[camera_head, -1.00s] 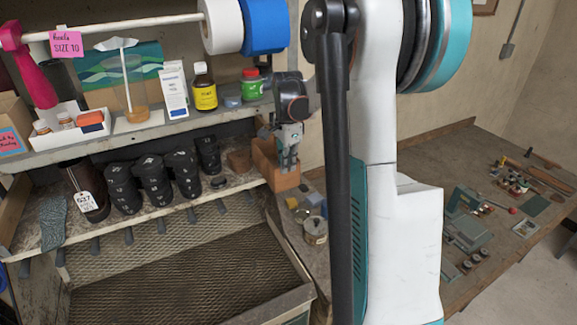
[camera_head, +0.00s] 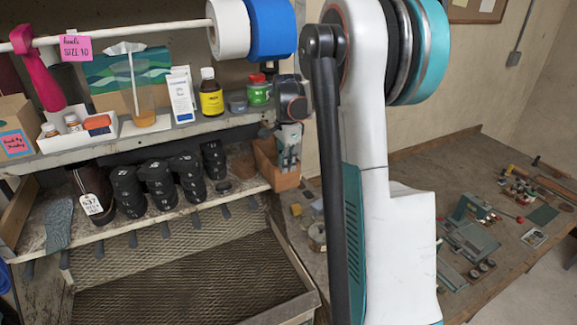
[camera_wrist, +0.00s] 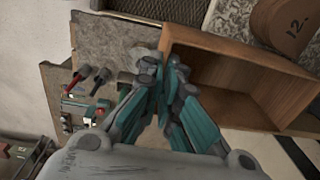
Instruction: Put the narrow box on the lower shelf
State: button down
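A narrow open wooden box (camera_head: 265,168) is at the right end of the lower shelf (camera_head: 170,219). Whether the shelf bears it or it hangs just beyond the edge I cannot tell. In the wrist view the wooden box (camera_wrist: 235,75) shows its hollow inside, to the right of my fingers. My gripper (camera_head: 289,160) is at the box's upper side. In the wrist view my gripper (camera_wrist: 164,70) has its teal fingers drawn together on the box's near left wall. The box's underside is hidden.
A white-blue carton (camera_head: 181,95) and bottles stand on the upper shelf (camera_head: 150,139). A cluttered bench (camera_head: 410,185) lies right.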

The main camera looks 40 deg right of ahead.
jog(key=shift+w+d, duration=0.2)
jog(key=shift+w, duration=0.75)
jog(key=shift+f+b, duration=0.5)
jog(key=shift+b, duration=0.05)
dwell(0.3)
jog(key=c, duration=1.7)
grip_release()
jog(key=shift+c, duration=0.7)
jog(key=shift+r, duration=0.15)
notch_tip(320, 180, up, 7)
jog(key=p, duration=0.3)
jog(key=shift+r+p, duration=0.15)
jog(key=shift+p, duration=0.15)
